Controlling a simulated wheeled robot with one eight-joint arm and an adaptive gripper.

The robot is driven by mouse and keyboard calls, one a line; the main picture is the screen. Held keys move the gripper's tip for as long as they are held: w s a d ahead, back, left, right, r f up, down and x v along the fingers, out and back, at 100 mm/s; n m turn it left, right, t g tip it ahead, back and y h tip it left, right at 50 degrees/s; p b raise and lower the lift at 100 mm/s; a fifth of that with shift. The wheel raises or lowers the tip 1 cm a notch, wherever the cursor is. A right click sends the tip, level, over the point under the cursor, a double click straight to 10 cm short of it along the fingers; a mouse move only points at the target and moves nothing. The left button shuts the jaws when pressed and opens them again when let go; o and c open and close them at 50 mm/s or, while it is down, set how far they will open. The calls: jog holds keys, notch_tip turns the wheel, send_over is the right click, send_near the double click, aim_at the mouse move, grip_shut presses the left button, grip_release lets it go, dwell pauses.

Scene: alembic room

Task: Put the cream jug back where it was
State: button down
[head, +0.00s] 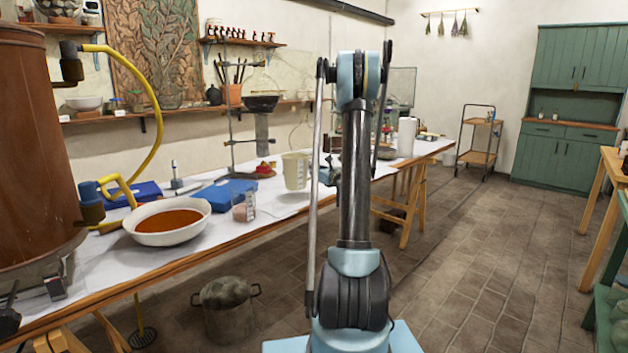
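A cream jug (295,170) shows in the head view just left of my arm, over the front part of the long white-covered table (262,205). It looks upright. I cannot tell whether it rests on the cloth or hangs slightly above it. My gripper (328,174) is mostly hidden behind my own arm, close to the jug's right side. Its fingers cannot be made out, so whether it is open or shut on the jug does not show.
Left of the jug are a clear beaker (243,206), a blue tray (222,195) and a white bowl of orange-brown contents (167,222). A metal stand (228,110) with glassware is behind. A lidded pot (227,308) is on the floor. Floor at right is open.

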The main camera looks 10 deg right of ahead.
jog(key=shift+f, duration=1.6)
jog(key=c, duration=1.7)
grip_release()
jog(key=shift+o, duration=0.2)
jog(key=shift+s+d, duration=0.1)
